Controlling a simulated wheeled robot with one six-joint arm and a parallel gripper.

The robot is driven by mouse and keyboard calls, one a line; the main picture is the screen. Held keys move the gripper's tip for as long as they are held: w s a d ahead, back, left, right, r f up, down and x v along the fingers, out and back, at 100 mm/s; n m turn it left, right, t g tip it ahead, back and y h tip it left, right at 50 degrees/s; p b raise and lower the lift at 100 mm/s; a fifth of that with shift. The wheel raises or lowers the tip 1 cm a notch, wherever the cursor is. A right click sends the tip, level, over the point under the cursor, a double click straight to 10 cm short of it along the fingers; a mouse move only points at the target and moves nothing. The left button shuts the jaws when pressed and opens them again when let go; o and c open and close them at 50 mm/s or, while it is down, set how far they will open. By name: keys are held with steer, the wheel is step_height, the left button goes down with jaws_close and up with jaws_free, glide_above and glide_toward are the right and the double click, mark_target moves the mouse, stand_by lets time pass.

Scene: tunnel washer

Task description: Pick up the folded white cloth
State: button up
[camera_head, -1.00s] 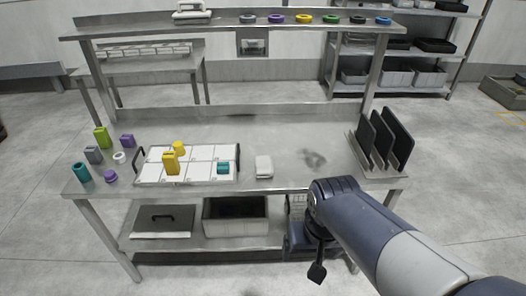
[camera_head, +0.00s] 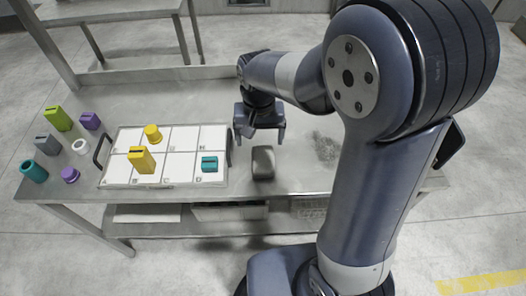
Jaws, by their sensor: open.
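The fingers do not appear to be around the cloth. Their exact height above the table cannot be told.
The tray (camera_head: 112,172) of white squares, with yellow and teal pieces on it, is close on the left. Several coloured pieces, including a green block (camera_head: 57,118), stand further left. A dark smudge (camera_head: 325,147) marks the tabletop right of the cloth. My arm hides the table's right side.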

glide_above(263, 158)
steer(key=f, duration=0.4)
steer(key=shift+w+a+f, duration=0.1)
steer(key=shift+a, duration=0.25)
steer(key=f, duration=0.5)
steer(key=shift+d, duration=0.4)
steer(key=c, duration=1.1)
